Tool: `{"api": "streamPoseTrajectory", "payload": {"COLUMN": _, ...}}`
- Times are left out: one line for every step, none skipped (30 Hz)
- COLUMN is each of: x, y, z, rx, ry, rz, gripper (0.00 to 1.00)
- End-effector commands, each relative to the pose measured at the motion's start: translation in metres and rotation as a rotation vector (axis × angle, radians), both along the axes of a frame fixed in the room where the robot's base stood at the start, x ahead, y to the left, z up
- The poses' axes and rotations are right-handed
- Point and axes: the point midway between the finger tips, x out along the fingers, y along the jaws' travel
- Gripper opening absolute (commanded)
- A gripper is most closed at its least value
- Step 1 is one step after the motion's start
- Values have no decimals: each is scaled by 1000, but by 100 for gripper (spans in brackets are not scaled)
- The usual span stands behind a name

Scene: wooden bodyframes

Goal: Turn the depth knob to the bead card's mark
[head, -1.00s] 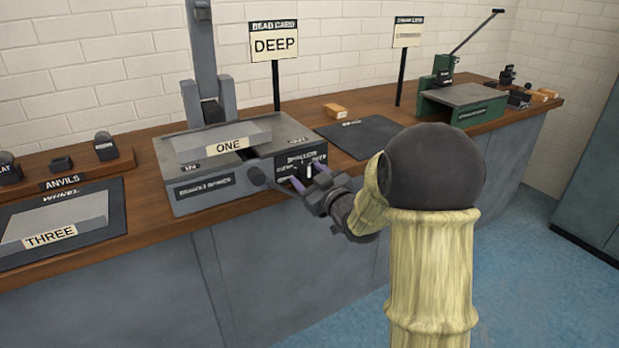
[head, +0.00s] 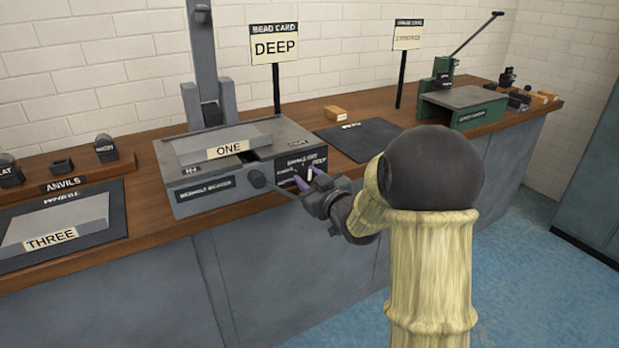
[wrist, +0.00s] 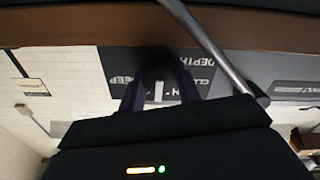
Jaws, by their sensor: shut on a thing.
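The bead card (head: 275,47) stands on a post behind the machine and reads DEEP. The grey bead machine (head: 205,191) has a dark front panel with small lettering at its right end. My gripper (head: 309,179) is at that panel, its purple fingers shut on the dark depth knob (wrist: 153,72). In the wrist view the knob sits between my fingers (wrist: 158,90), with a white pointer strip on it. Panel lettering shows beside it there, part of it reading DEEP (wrist: 120,80). My fingers partly cover the knob and its scale, so I cannot tell the exact setting.
A grey plate labelled ONE (head: 228,142) lies on the machine. A crank handle (head: 257,179) projects just left of my gripper and crosses the wrist view as a rod. A dark mat (head: 358,140) lies to the right, with a green machine (head: 462,107) beyond.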

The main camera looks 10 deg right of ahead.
Motion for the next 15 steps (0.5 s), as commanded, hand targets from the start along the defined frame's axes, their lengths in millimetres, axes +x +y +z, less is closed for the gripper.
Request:
{"api": "streamPoseTrajectory", "payload": {"x": 0, "y": -1, "z": 1, "rx": 19, "ry": 8, "rz": -1, "gripper": 10}}
{"api": "streamPoseTrajectory", "payload": {"x": 0, "y": -1, "z": 1, "rx": 33, "ry": 13, "rz": -1, "gripper": 10}}
{"api": "streamPoseTrajectory", "payload": {"x": 0, "y": -1, "z": 1, "rx": 52, "ry": 19, "rz": -1, "gripper": 10}}
{"api": "streamPoseTrajectory", "payload": {"x": 0, "y": 0, "z": 1, "rx": 69, "ry": 24, "rz": -1, "gripper": 10}}
{"api": "streamPoseTrajectory", "payload": {"x": 0, "y": 0, "z": 1, "rx": 87, "ry": 31, "rz": 0, "gripper": 10}}
{"api": "streamPoseTrajectory", "payload": {"x": 0, "y": -1, "z": 1, "rx": 113, "ry": 39, "rz": -1, "gripper": 10}}
{"api": "streamPoseTrajectory", "payload": {"x": 0, "y": -1, "z": 1, "rx": 132, "ry": 46, "rz": -1, "gripper": 10}}
{"api": "streamPoseTrajectory", "payload": {"x": 0, "y": -1, "z": 1, "rx": 155, "ry": 53, "rz": -1, "gripper": 10}}
{"api": "streamPoseTrajectory", "payload": {"x": 0, "y": -1, "z": 1, "rx": 185, "ry": 63, "rz": -1, "gripper": 10}}
{"api": "streamPoseTrajectory", "payload": {"x": 0, "y": -1, "z": 2, "rx": 208, "ry": 71, "rz": -1, "gripper": 10}}
{"api": "streamPoseTrajectory", "payload": {"x": 0, "y": -1, "z": 2, "rx": 234, "ry": 80, "rz": -1, "gripper": 10}}
{"api": "streamPoseTrajectory", "payload": {"x": 0, "y": -1, "z": 1, "rx": 267, "ry": 91, "rz": -1, "gripper": 10}}
{"api": "streamPoseTrajectory", "payload": {"x": 0, "y": -1, "z": 1, "rx": 293, "ry": 100, "rz": -2, "gripper": 10}}
{"api": "streamPoseTrajectory", "payload": {"x": 0, "y": -1, "z": 1, "rx": 320, "ry": 109, "rz": -2, "gripper": 10}}
{"api": "streamPoseTrajectory", "payload": {"x": 0, "y": -1, "z": 2, "rx": 356, "ry": 120, "rz": -2, "gripper": 10}}
